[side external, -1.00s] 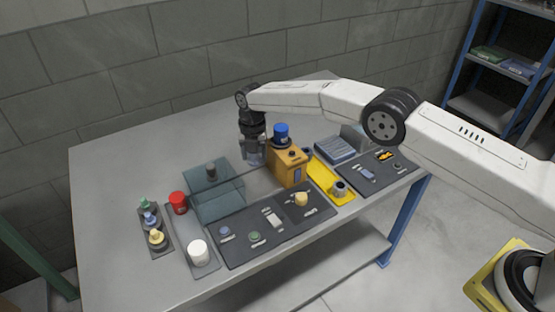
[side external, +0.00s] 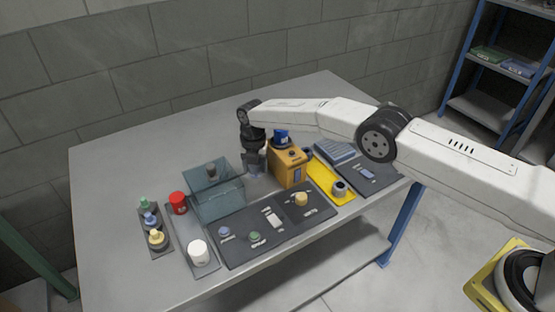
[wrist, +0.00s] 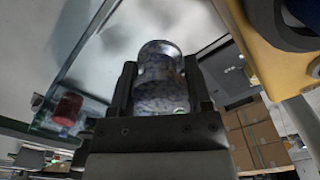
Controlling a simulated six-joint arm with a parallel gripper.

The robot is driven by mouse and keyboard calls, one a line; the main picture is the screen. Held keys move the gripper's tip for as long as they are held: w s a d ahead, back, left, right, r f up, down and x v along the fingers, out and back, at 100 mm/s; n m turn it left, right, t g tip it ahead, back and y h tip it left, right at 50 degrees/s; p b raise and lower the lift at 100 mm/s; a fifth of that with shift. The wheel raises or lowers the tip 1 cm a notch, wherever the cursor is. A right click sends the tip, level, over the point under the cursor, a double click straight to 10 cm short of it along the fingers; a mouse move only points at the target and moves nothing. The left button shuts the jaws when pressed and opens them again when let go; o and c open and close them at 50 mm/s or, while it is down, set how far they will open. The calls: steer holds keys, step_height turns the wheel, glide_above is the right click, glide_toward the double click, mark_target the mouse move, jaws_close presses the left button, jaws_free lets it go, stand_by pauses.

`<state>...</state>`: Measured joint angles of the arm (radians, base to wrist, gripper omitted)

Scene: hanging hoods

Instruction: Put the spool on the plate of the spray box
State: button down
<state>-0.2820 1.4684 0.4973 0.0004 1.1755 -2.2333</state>
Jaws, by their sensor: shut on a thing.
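My gripper (wrist: 160,95) is shut on the spool (wrist: 161,75), a mottled grey-blue piece with a flared rim, which fills the space between the two fingers in the wrist view. In the side view my gripper (side external: 255,165) hangs between the clear box and the orange box, and the spool is too small to make out. The clear tinted box (side external: 220,205), which looks like the spray box, stands left of my gripper with a dark knob on top. Its edge also shows at the left in the wrist view (wrist: 88,35). I cannot make out its plate.
An orange box (side external: 290,168) with a blue-topped piece stands close to the right of my gripper. A red can (side external: 178,203) and a white jar (side external: 197,252) are at the left. Dark mats (side external: 240,255) with small parts lie in front. The table's back left is clear.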

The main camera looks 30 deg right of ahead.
mark_target(256, 174)
steer(key=shift+f, duration=1.7)
jaws_free()
steer(key=shift+r, duration=0.1)
steer(key=shift+r, duration=3.75)
steer(key=shift+r, duration=0.1)
